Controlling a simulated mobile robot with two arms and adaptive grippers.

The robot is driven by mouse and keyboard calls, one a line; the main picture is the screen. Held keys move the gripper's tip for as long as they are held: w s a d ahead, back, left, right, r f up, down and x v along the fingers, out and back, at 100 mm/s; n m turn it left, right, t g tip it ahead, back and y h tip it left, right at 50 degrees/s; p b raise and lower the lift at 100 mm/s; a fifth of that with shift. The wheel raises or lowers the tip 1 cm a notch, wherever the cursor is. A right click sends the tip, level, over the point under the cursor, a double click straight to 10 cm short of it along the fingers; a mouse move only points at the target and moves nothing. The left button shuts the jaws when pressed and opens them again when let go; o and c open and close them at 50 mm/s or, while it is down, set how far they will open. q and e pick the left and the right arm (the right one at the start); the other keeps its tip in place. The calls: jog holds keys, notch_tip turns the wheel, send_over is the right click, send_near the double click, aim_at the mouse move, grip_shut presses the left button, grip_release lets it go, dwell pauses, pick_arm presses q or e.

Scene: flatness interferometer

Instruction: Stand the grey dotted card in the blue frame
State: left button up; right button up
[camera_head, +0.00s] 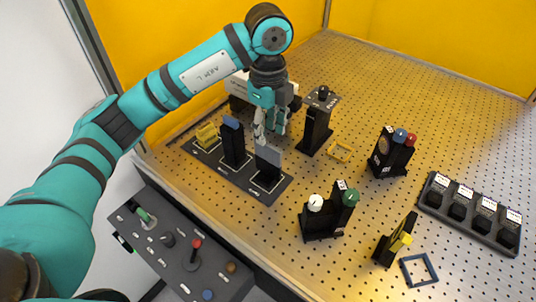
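A plain-looking grey card (268,158) stands upright in a black holder at the right end of a dark rack; dots cannot be made out at this size. My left gripper (267,136) points down just above and behind the grey card's top edge, its fingers apart with nothing seen between them. Whether a fingertip touches the card cannot be told. A blue square frame (407,274) lies on the perforated table at the front right, well away from the gripper. My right gripper is not in view.
The rack (268,199) also holds a blue card (232,123) and a yellow piece (207,132). A yellow frame (341,159) lies behind. Black devices with coloured knobs (315,203) stand between rack and blue frame. A dark tray (466,236) sits at right.

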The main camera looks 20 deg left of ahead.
aim_at(268, 144)
pick_arm(q)
notch_tip(268, 144, down, 9)
jog(key=shift+p, duration=1)
jog(key=shift+f, duration=0.75)
jog(key=shift+c, duration=0.4)
grip_shut()
jog(key=shift+r, duration=0.15)
jog(key=shift+r+p, duration=2.05)
jog(key=shift+r, duration=1)
